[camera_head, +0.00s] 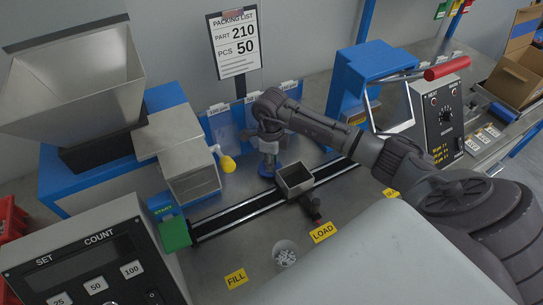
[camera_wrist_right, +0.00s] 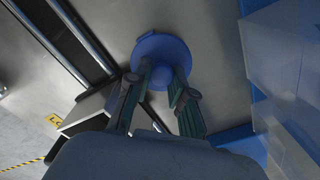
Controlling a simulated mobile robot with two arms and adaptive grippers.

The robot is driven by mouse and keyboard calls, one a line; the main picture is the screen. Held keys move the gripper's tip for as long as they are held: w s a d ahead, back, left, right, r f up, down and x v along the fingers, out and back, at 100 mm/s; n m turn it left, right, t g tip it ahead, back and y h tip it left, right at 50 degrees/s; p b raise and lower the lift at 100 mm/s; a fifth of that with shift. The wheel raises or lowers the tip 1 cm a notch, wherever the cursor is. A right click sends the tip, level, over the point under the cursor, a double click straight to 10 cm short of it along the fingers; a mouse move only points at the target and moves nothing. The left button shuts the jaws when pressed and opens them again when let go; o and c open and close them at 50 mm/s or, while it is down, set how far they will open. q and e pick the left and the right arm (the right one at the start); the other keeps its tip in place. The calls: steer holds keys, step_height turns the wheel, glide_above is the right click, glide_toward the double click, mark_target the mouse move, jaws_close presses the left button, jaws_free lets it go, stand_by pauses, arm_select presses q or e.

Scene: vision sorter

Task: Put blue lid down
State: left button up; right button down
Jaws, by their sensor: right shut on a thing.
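The blue lid (camera_wrist_right: 161,58) is a round disc with a knob, seen in the right wrist view between and beyond my fingertips. My right gripper (camera_wrist_right: 160,92) is shut on its knob. In the head view the lid (camera_head: 267,170) shows as a small blue disc under my right gripper (camera_head: 268,158), just behind the square metal bin on the rail. The lid is at or very close to the grey table surface; I cannot tell whether it touches. My left gripper does not show.
The square bin (camera_head: 294,181) stands on the black rail (camera_head: 240,212) close to the lid. A cup of small parts (camera_head: 285,254) stands in front. Clear bins (camera_head: 224,130) line the back. A press with a red handle (camera_head: 446,68) stands to the right, a hopper (camera_head: 80,85) to the left.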

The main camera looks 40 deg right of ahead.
steer(key=shift+f, duration=0.1)
steer(key=shift+f+b, duration=0.4)
steer(key=shift+b, duration=0.1)
steer(key=c, duration=1)
jaws_free()
steer(key=shift+r, duration=0.2)
steer(key=shift+r+p, duration=0.35)
steer(key=shift+p, duration=0.2)
steer(key=shift+r, duration=0.35)
step_height(320, 180, up, 11)
steer(key=shift+r+b, duration=0.1)
steer(key=shift+b, duration=0.8)
